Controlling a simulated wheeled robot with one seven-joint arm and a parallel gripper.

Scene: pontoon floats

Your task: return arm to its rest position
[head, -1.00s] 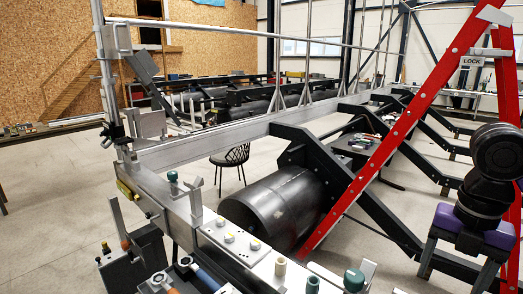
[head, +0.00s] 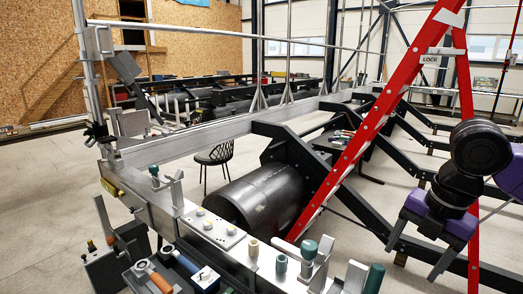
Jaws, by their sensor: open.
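My arm, black with purple parts, shows at the right of the head view. My gripper (head: 412,263) hangs at its lower end, with two dark fingers apart and nothing visible between them. It is tilted, pointing down and left. Behind it, in the picture, are the red ladder (head: 371,140) and the dark sloping frame beams. I see no contact between the gripper and anything around it. The upper part of my arm runs out of the right edge.
A pale metal beam (head: 195,147) with a rail crosses the scene. A dark cylindrical float (head: 262,200) lies under the frame. Tools, including an orange-handled one (head: 160,281), and green-topped posts stand at the front. A black chair (head: 214,156) stands behind.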

